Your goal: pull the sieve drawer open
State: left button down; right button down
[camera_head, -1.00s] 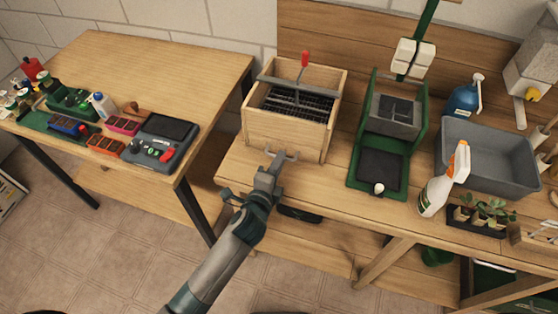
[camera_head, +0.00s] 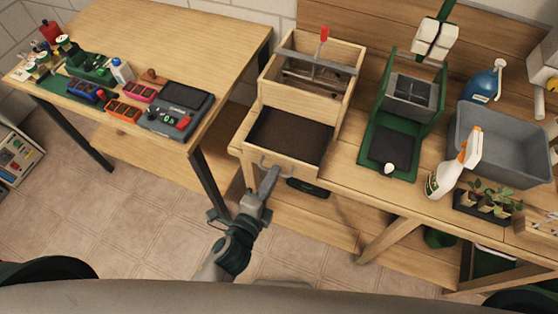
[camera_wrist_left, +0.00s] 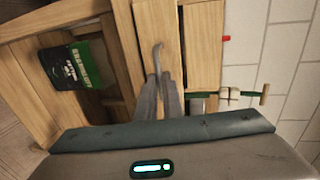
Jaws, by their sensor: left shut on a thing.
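The wooden sieve box (camera_head: 348,95) stands on the workbench at the back, with a red-handled bar across its top. Its sieve drawer (camera_head: 243,140) is slid out at the front and shows a dark, soil-like fill. My left gripper (camera_head: 268,181) is at the drawer's front and shut on its metal handle (camera_head: 281,172). In the left wrist view the fingers (camera_wrist_left: 160,97) close on the handle (camera_wrist_left: 157,57), whose end sticks out beyond them against the wooden front. The fingers hide part of the handle. My right gripper is not in view.
Right of the box are a green press stand (camera_head: 371,168), a spray bottle (camera_head: 454,165), a grey tub (camera_head: 502,158) and a seedling tray (camera_head: 489,207). A second table (camera_head: 187,50) with small trays stands left, across a gap. A labelled bag (camera_wrist_left: 78,65) sits below the benchtop.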

pick_arm(q)
jog(key=shift+s+a, duration=0.15)
jog(key=shift+s, duration=0.25)
jog(key=c, duration=1.9)
grip_release()
jog(key=b+v, duration=0.6)
jog(key=v, duration=1.1)
jog(key=shift+s+a, duration=0.1)
jog(key=shift+s, duration=0.05)
